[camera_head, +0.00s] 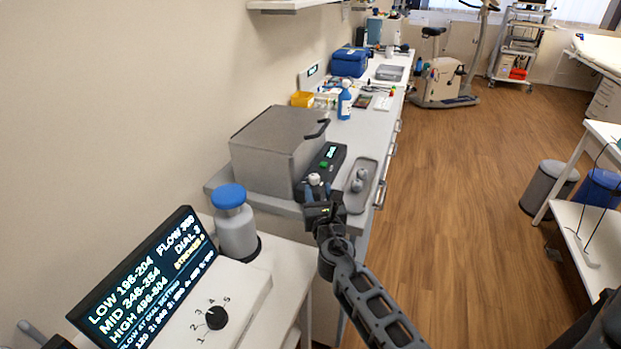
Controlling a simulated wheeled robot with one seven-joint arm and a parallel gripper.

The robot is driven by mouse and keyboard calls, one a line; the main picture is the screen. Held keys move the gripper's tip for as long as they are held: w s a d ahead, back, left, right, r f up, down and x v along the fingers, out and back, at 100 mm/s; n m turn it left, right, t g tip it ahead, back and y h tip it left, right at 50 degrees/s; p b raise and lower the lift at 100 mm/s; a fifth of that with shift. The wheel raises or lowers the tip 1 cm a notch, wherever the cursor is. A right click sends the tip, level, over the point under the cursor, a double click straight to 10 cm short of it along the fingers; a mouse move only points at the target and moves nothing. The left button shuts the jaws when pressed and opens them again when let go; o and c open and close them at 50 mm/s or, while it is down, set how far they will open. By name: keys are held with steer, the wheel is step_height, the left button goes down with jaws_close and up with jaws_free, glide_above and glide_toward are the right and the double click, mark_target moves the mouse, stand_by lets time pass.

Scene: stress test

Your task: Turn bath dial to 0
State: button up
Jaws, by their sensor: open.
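The grey bath (277,152) stands on the counter with its lid down and a dark handle at its right edge. Its dark front panel (323,166) has a small lit display, too small to read, and a green spot. A pale round knob (314,180) shows at the panel's near end; its setting cannot be read. My gripper (321,198) is open, close in front of the knob and overlapping the panel's near end in the picture. Whether it touches the knob cannot be told.
A grey tray (360,182) with rounded pieces lies right of the panel. A blue-capped bottle (236,222) stands front left. A white box with a black numbered dial (216,317) and a lit screen (146,275) reading DIAL 3 is nearer.

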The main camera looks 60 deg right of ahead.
mark_target(315, 180)
steer(key=shift+x, duration=3.1)
steer(key=shift+c, duration=0.4)
steer(key=c, duration=0.7)
